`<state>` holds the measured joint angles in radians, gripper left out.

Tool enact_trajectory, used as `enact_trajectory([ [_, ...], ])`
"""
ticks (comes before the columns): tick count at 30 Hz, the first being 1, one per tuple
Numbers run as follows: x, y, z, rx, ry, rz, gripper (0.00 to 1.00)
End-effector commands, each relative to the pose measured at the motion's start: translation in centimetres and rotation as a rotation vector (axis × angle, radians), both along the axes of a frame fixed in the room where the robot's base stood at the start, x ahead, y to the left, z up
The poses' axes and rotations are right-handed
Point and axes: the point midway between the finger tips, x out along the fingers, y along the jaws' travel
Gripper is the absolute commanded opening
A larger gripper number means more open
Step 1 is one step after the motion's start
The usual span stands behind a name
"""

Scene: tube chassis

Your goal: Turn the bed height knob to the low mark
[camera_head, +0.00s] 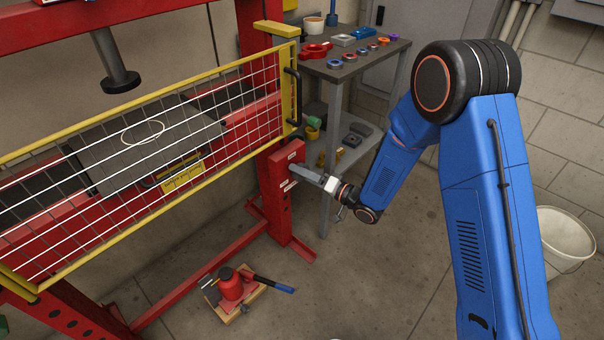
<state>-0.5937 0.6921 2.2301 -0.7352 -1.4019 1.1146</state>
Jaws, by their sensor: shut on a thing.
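A red press frame stands at the left, and its right-hand post carries a red box (285,158) with small pale labels. My gripper (299,171) reaches this box from the right, at the end of my blue arm. It is shut on the bed height knob at the face of the box. The knob is mostly hidden by the gripper and too small to make out, so I cannot tell its angle. The low mark cannot be read at this size.
A yellow mesh guard (150,150) spans the press front. A grey side table (345,68) with rings and red tools stands behind. A red jack (232,285) sits on the floor, and a white bucket (564,240) stands at the right. The centre floor is clear.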

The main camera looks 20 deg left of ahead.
Motion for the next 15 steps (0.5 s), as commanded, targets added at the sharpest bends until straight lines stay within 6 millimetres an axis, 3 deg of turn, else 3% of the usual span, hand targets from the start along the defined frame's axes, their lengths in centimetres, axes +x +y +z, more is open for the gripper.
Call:
enact_trajectory([
  [15, -0.08, 0.02, 0.16, -0.143, -0.351, 0.002, 0.28],
])
